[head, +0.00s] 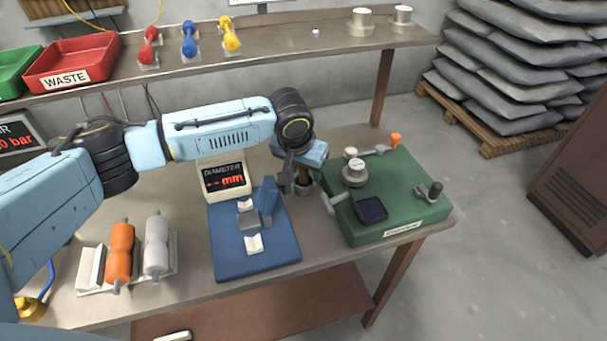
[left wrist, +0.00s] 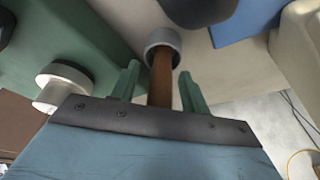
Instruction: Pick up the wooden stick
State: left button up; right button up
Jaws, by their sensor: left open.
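The wooden stick (left wrist: 161,80) is brown and stands in a small grey round holder (left wrist: 165,50) in the left wrist view. My left gripper (left wrist: 158,90) is open, with one green finger on each side of the stick; I cannot tell whether either touches it. In the head view the holder (head: 304,188) stands on the bench between the blue gauge and the green box. The stick (head: 305,174) shows there only in part, below my left gripper (head: 304,167), whose fingers are mostly hidden. My right gripper is not in view.
The green box (head: 400,199) with knobs and levers stands close on the right. The blue gauge base (head: 228,256) and diameter display (head: 222,178) are close on the left. Orange and grey spools (head: 120,254) lie on a rack at the left. A shelf (head: 270,47) runs behind.

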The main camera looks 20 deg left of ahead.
pick_arm(q)
jog(key=shift+f, duration=0.1)
jog(key=shift+c, duration=0.4)
grip_shut()
jog(key=shift+r, duration=0.2)
jog(key=shift+r, duration=0.25)
notch_tip(320, 180, up, 12)
jog(key=shift+f+p, duration=0.2)
jog(key=shift+p, duration=0.5)
jog(key=s+d, duration=0.2)
jog(key=s, duration=0.6)
jog(key=s+d, duration=0.2)
jog(key=s, duration=0.7)
jog(key=shift+s+f, duration=0.2)
jog(key=shift+s, duration=0.1)
